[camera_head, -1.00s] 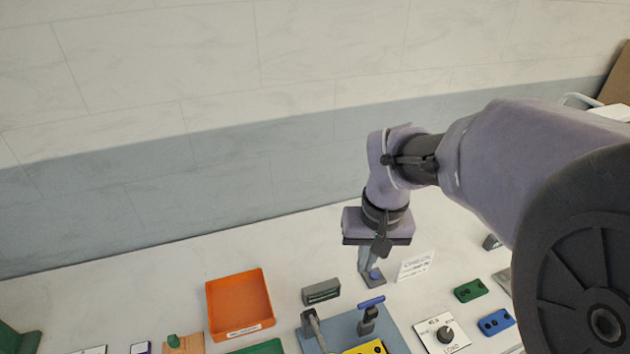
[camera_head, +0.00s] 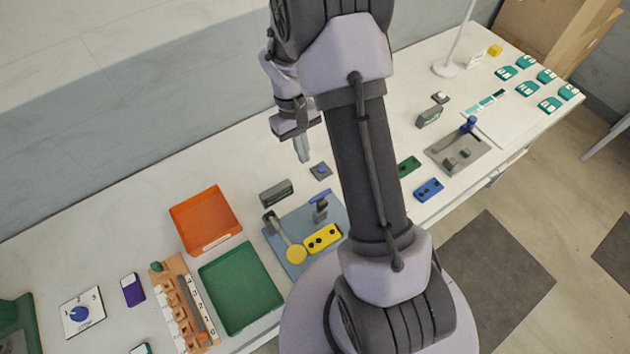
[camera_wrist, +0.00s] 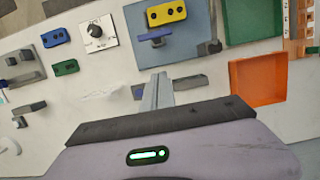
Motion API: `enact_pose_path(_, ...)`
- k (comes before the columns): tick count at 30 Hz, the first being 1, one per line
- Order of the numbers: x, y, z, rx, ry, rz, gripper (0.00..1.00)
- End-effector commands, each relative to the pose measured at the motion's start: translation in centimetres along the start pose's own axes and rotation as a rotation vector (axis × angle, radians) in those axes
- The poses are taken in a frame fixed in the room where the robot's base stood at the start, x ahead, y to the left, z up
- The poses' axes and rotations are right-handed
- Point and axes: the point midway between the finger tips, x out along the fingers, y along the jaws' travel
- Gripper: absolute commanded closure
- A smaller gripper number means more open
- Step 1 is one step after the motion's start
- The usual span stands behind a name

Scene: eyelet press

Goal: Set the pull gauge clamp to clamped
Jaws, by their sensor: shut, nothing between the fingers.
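My gripper (camera_head: 303,160) is shut and empty, above the table behind the blue-grey press base (camera_head: 284,252); its fingers also show in the wrist view (camera_wrist: 160,86). The base carries a blue T-handle (camera_head: 319,198), a yellow block (camera_head: 322,237) and a lever ending in a yellow disc (camera_head: 297,254). At the right, a grey plate (camera_head: 440,153) carries small grey blocks and an upright lever with a blue knob (camera_head: 470,123). I cannot tell for sure which of these is the pull gauge clamp. My gripper appears apart from both fixtures.
A small blue-button plate (camera_head: 320,170) and a grey display box (camera_head: 276,193) lie near my gripper. An orange tray (camera_head: 205,219) and a green tray (camera_head: 241,286) are left. Green (camera_head: 408,166) and blue (camera_head: 429,190) blocks are right. My arm hides the dial plate, visible in the wrist view (camera_wrist: 96,32).

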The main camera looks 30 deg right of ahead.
Motion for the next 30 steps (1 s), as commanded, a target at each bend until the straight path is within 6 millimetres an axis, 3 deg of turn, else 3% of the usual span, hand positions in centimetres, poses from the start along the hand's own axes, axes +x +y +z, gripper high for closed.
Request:
enact_pose_path(3, 2.9, 0.0, 0.1, -0.001, -0.004, -0.001, 1.00)
enact_pose_path(10, 7.5, 0.0, 0.3, 0.000, -0.003, 0.000, 1.00)
enact_pose_path(18, 8.0, 0.0, 3.6, 0.001, 0.000, 0.000, 1.00)
enact_pose_path(30, 8.0, 0.0, 3.9, 0.001, 0.001, 0.000, 1.00)
